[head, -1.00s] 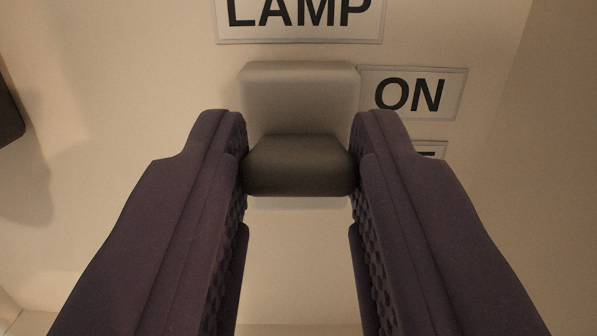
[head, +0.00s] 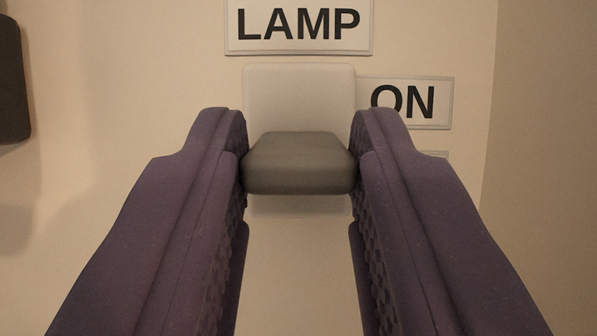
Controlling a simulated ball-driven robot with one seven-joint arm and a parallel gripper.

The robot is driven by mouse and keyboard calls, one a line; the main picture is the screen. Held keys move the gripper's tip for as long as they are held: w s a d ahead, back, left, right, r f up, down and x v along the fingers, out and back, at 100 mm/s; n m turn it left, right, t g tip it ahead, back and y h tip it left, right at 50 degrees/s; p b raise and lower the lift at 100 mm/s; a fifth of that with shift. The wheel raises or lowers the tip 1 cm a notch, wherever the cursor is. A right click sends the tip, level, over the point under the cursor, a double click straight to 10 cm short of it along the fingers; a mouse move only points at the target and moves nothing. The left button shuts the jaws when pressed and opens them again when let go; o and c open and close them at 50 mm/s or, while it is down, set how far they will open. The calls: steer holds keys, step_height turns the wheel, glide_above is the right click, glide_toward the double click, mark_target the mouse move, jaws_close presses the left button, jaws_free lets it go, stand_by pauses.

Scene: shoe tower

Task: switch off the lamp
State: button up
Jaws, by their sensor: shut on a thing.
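The lamp switch has a pale backing plate (head: 298,97) on the wall and a dark grey lever (head: 298,165) sticking out of its lower part. A "LAMP" sign (head: 299,25) is above the plate. An "ON" label (head: 412,102) is at its upper right. Below that, only a sliver of a second label (head: 435,154) shows; its text is hidden behind my right finger. My gripper (head: 298,160) is shut on the lever, one purple finger against each side. The lamp itself is not in view.
A dark rounded object (head: 10,80) is on the wall at the left edge, cut off by the frame. The beige wall (head: 120,70) between it and the switch is bare. A wall edge or corner runs down the right side.

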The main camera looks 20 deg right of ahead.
steer(key=o, duration=1.1)
steer(key=shift+c, duration=0.2)
steer(key=s+a+p, duration=0.2)
steer(key=s+a, duration=0.1)
steer(key=s, duration=0.9)
steer(key=shift+s+a+f, duration=0.3)
steer(key=shift+a, duration=0.05)
